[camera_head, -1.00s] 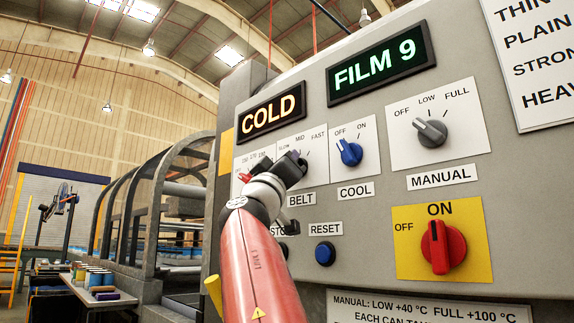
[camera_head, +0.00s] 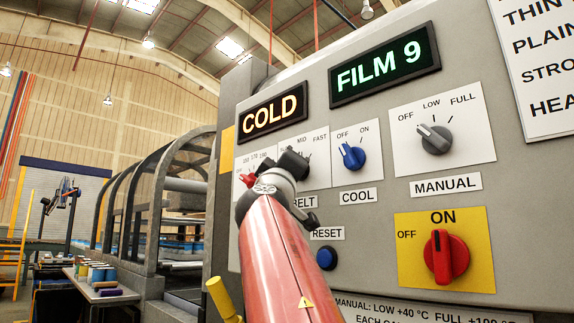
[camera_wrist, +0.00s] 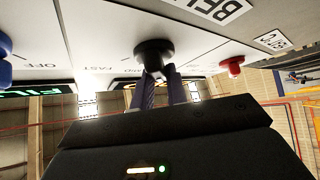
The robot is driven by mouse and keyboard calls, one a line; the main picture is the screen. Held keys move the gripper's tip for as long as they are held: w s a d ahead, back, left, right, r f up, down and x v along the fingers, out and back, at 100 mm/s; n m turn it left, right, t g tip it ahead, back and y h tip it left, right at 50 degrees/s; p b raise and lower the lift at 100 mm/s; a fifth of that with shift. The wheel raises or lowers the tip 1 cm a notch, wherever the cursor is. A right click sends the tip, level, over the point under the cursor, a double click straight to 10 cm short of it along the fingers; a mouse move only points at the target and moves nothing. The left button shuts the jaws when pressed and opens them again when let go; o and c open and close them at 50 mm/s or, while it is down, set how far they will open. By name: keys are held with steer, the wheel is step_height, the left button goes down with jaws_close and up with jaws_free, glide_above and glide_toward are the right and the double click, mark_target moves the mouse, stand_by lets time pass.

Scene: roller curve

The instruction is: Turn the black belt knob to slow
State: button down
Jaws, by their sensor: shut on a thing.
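The black belt knob (camera_wrist: 153,48) shows in the wrist view as a round black base on a white plate. My gripper (camera_wrist: 158,73) has its two fingers closed on the front of it. In the head view my gripper (camera_head: 281,163) is in front of the belt dial plate (camera_head: 318,149), which reads MID and FAST, with the slow side partly covered. The knob is largely hidden there behind the gripper, and I cannot tell which mark it points to. The BELT label (camera_head: 305,202) is partly covered by my wrist.
The blue COOL knob (camera_head: 352,156) is close on the right and a red knob (camera_head: 247,180) close on the left. The blue reset button (camera_head: 326,257) is below. A grey MANUAL knob (camera_head: 434,137) and a red ON/OFF switch (camera_head: 446,256) stand farther right.

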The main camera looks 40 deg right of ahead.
steer(key=shift+d+f+g, duration=0.3)
steer(key=shift+d, duration=0.05)
steer(key=c, duration=1.4)
jaws_free()
steer(key=shift+s+r, duration=0.1)
steer(key=shift+d, duration=0.1)
steer(key=b+v, duration=0.4)
steer(key=v, duration=0.3)
steer(key=shift+s+a+f+b, duration=0.2)
steer(key=shift+a+f+b, duration=0.05)
steer(key=shift+b, duration=0.15)
